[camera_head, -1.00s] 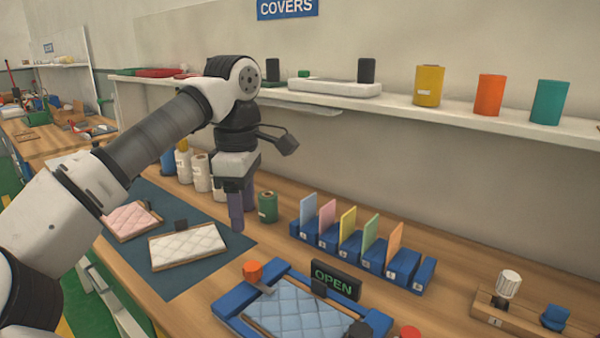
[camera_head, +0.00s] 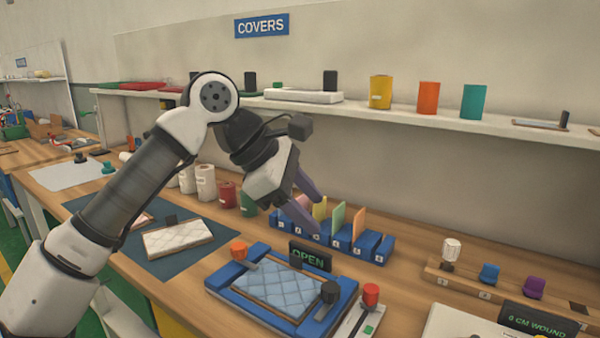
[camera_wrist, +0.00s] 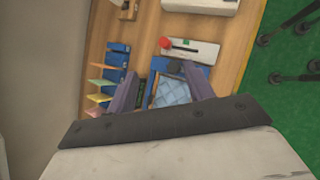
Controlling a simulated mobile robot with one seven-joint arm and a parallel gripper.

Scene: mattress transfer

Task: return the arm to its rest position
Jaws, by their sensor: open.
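My arm reaches over the workbench from the left in the head view, bent at its elbow. My gripper (camera_head: 305,205) is open and empty, its two purple fingers pointing down and to the right. In the head view it hangs in front of the blue card rack (camera_head: 357,245) and hides part of the rack's left end. In the wrist view my gripper (camera_wrist: 165,95) shows both fingers spread apart. The blue quilted mattress piece (camera_wrist: 172,93) appears between them, in the blue fixture frame (camera_wrist: 192,72) on the bench below.
A white quilted piece (camera_head: 178,239) lies on a dark mat (camera_head: 100,203). An OPEN sign (camera_head: 310,257) stands behind the fixture. A shelf (camera_head: 420,122) with colored cylinders runs along the wall. A peg rack (camera_head: 500,291) stands at right.

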